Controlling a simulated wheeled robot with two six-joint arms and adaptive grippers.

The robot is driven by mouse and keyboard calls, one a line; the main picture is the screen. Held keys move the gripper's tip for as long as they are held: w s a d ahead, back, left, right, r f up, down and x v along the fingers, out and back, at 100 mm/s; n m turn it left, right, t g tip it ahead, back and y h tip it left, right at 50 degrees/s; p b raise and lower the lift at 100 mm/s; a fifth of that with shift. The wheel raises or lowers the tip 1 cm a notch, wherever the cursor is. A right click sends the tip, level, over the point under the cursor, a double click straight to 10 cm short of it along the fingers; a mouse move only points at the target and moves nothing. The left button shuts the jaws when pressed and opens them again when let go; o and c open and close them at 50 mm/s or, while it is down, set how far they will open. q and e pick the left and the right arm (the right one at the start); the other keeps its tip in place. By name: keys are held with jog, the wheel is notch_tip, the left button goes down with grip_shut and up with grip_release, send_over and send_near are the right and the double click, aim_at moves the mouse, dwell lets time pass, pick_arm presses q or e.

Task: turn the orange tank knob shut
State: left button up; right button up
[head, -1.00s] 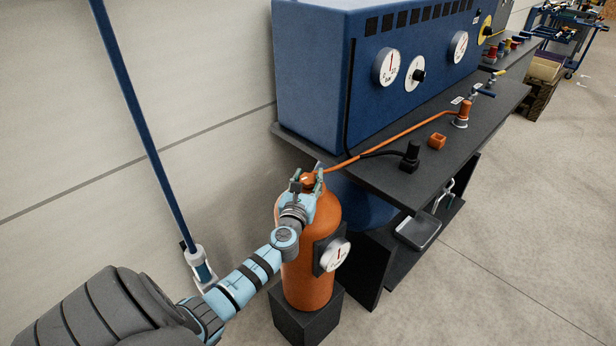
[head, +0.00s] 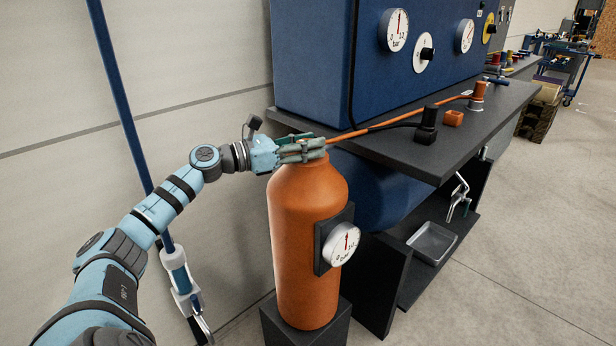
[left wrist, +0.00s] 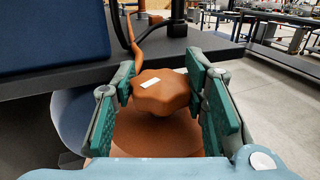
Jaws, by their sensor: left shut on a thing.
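The orange tank (head: 303,225) stands upright on a dark block, with a round dial gauge (head: 344,244) on its side. Its lobed orange knob (left wrist: 160,97) with a white mark on top shows in the left wrist view. My left gripper (head: 312,150) reaches in level from the left at the tank's top. Its green-padded fingers (left wrist: 163,95) stand on both sides of the knob, shut on it. In the head view the fingers hide most of the knob. My right gripper is in neither view.
An orange hose (head: 385,122) runs from the tank top across the dark bench (head: 400,158). A blue panel box (head: 330,60) stands on the bench. A blue pole (head: 122,95) rises at the left by the wall.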

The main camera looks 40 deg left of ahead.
pick_arm(q)
jog(key=m+h, duration=0.1)
jog(key=m+g+h, duration=0.1)
jog(key=shift+a+r+g+h, duration=0.15)
jog(key=shift+g+h, duration=0.15)
jog(key=shift+h, duration=0.1)
jog(key=shift+m+g+h, duration=0.8)
jog(key=shift+h, duration=0.1)
jog(key=o, duration=1.1)
jog(key=shift+f, duration=0.2)
jog(key=shift+o, duration=0.2)
jog(key=v, duration=1.2)
